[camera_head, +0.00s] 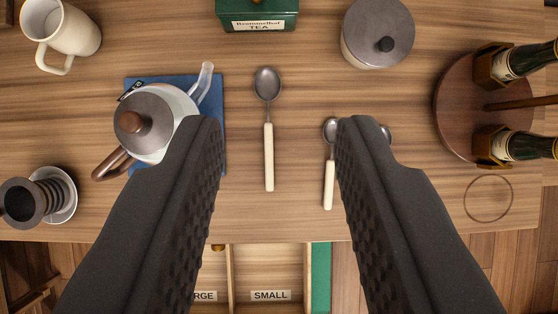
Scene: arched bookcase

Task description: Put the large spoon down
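A large spoon (268,128) with a grey metal bowl and a cream handle lies on the wooden table (300,90), its bowl pointing away. My gripper (281,125) is open, with one dark ridged finger on each side of the picture. The large spoon shows in the gap between the fingers, and neither finger touches it in this view. A smaller spoon (329,182) with a cream handle lies to the right, beside the right finger. Another small metal bowl (386,132) peeks out behind that finger; the rest of it is hidden.
A kettle (147,122) stands on a blue mat (217,140) at left. A mug (62,30), green tea tin (257,14), lidded pot (378,35) and bottle rack (460,115) stand around. Below the table edge is an open drawer (230,270) with "SMALL" and partly hidden "...RGE" labels.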

